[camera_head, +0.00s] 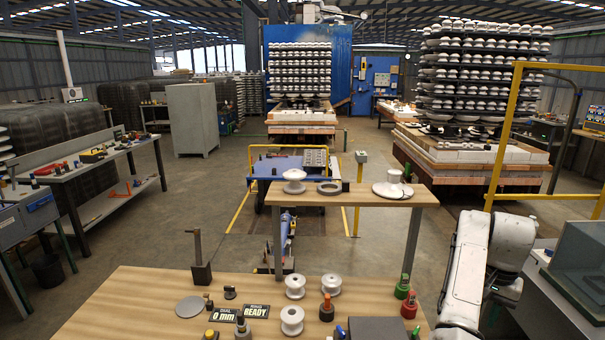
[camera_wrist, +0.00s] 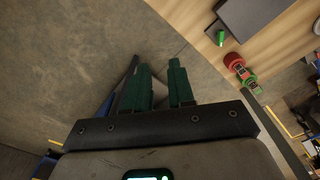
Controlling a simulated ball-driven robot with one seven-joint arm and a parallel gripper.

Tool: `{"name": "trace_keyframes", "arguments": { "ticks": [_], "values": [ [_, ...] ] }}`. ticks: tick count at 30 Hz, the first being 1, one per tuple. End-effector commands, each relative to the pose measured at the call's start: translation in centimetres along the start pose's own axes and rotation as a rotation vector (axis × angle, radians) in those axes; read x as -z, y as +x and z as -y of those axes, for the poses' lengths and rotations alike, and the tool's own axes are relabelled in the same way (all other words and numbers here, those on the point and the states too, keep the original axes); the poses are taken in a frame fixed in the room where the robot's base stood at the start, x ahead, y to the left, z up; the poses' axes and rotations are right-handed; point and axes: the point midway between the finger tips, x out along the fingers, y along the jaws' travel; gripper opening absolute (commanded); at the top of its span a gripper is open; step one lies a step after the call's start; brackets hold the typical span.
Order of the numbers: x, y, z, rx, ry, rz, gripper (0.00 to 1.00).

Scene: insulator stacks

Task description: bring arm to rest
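My gripper (camera_wrist: 161,82) shows in the wrist view with two dark green fingers. A gap with bare floor lies between them, and nothing is held. It hangs over the grey floor, to the left of the wooden table edge in that view. In the head view my white arm (camera_head: 480,265) is bent at the right, beside the front table's (camera_head: 130,290) right end. My gripper itself cannot be made out in the head view.
White insulators (camera_head: 295,286) and a dark block (camera_head: 378,329) stand on the front table. Red (camera_head: 409,305) and green (camera_head: 402,287) items stand near its right end. A raised shelf (camera_head: 340,196) is behind. A grey box (camera_head: 580,265) and yellow rail (camera_head: 505,130) are at right.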

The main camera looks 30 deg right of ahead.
Motion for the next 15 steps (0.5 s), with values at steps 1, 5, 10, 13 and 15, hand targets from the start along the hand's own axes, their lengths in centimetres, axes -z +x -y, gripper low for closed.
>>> {"name": "trace_keyframes", "arguments": {
  "ticks": [1, 5, 10, 13, 15],
  "values": [
    [-0.3, 0.6, 0.1, -0.005, -0.01, -0.004, 0.23],
    [-0.9, 1.7, 0.0, -0.019, -0.032, -0.018, 0.23],
    [-2.1, 3.7, -0.1, -0.039, -0.076, -0.041, 0.23],
    [-3.0, 5.2, -0.2, -0.055, -0.114, -0.059, 0.23],
    [-3.9, 6.3, -0.2, -0.066, -0.147, -0.074, 0.23]
  ]
}}
